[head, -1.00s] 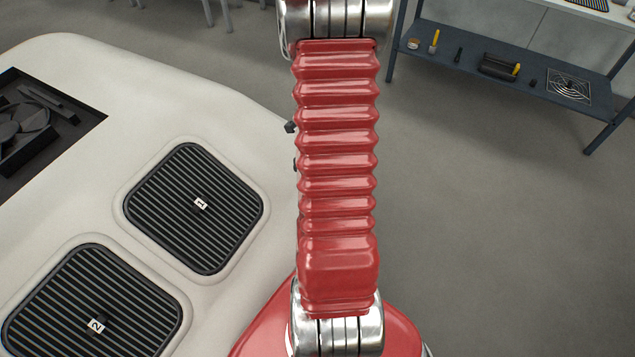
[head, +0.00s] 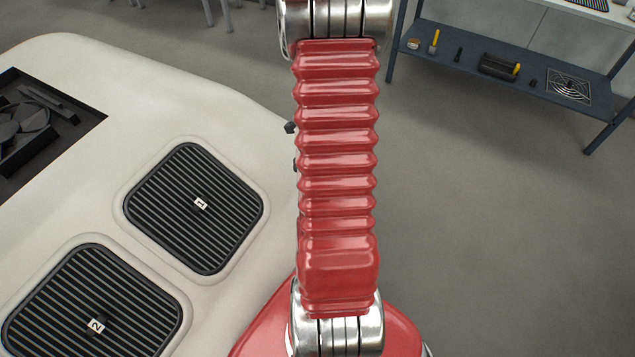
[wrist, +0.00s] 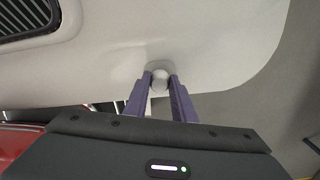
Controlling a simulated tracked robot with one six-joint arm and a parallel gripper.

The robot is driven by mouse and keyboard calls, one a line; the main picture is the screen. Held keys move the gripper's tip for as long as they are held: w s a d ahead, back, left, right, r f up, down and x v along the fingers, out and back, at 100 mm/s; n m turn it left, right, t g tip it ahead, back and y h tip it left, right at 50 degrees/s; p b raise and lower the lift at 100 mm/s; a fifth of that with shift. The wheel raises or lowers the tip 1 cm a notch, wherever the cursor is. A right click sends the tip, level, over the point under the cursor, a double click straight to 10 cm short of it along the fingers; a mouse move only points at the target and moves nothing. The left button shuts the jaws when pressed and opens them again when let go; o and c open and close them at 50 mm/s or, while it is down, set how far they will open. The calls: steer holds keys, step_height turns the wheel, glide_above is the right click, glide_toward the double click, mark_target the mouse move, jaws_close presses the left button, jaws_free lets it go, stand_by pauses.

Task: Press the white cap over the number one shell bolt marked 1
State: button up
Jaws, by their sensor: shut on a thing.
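In the wrist view my gripper (wrist: 160,86) has its two purple fingers closed on the small round white cap (wrist: 160,75). The cap is up against or just in front of a shallow recess at the edge of the pale shell (wrist: 215,60); I cannot tell whether it touches. The number one bolt does not show, and the cap and fingers may cover it. In the head view the shell (head: 150,90) carries a label marked 1 (head: 200,203) on a dark square grille. My gripper is out of sight in the head view.
A second grille with a label marked 2 (head: 96,326) lies at lower left of the head view. A dark recessed bay (head: 40,125) is at far left. A blue shelf (head: 510,70) with tools stands at the back right, with open grey floor before it.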

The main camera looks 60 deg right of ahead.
steer(key=shift+f, duration=0.85)
steer(key=o, duration=1.1)
step_height(320, 180, up, 14)
steer(key=shift+f, duration=0.15)
stand_by(1.3)
